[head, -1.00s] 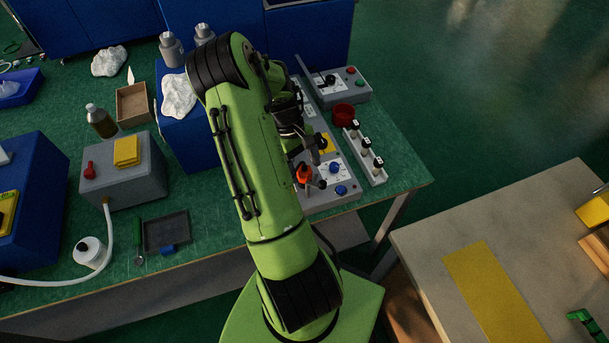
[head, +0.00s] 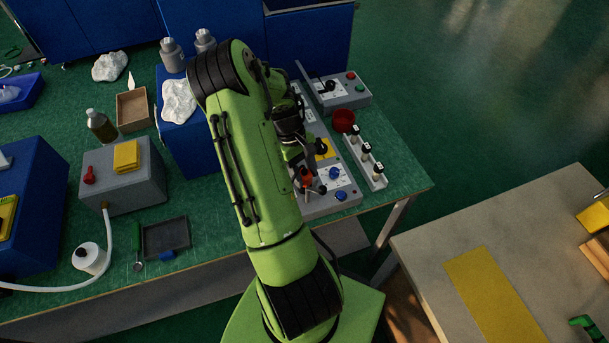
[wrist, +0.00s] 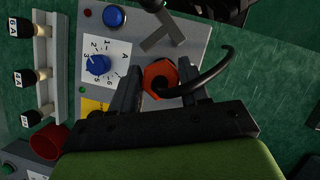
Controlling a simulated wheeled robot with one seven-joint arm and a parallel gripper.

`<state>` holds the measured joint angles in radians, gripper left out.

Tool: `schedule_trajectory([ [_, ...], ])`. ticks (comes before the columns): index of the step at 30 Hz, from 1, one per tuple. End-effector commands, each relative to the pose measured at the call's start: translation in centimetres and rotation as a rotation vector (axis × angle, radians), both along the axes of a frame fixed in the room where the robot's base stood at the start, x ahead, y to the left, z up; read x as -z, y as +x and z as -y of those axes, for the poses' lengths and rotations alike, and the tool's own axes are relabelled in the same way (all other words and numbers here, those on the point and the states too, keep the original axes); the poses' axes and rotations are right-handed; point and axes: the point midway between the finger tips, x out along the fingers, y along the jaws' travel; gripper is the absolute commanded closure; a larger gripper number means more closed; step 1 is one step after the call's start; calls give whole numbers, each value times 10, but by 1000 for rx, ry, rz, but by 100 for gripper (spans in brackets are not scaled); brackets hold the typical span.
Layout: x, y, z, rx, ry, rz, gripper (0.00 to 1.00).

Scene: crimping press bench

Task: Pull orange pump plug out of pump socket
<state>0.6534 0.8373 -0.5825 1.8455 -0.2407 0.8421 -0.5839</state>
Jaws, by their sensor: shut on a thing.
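The orange pump plug (wrist: 160,76) sits between the two fingers of my gripper (wrist: 158,70) in the wrist view, with a black cable curving from it to the right. My gripper is shut on it. In the head view the orange plug (head: 306,178) shows near the front of the grey panel (head: 325,205), partly covered by my gripper (head: 303,170). The pump socket is hidden under the plug and fingers. I cannot tell whether the plug is fully seated.
A blue dial (wrist: 97,64) and a blue button (wrist: 114,16) are close by on the panel, with a grey lever (wrist: 165,25). A rack of black-capped fuses (head: 366,160) and a red cup (head: 343,120) stand to the right. Green bench top lies beyond the panel edge.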

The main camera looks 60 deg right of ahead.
Motion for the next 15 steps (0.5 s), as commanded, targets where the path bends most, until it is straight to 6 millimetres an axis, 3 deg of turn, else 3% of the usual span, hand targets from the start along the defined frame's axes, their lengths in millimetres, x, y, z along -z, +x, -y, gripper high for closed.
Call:
schedule_trajectory([
  [9, -78, 1, 1, 0, -5, 3, 86],
  [15, -103, 0, 0, -1, 0, 1, 86],
])
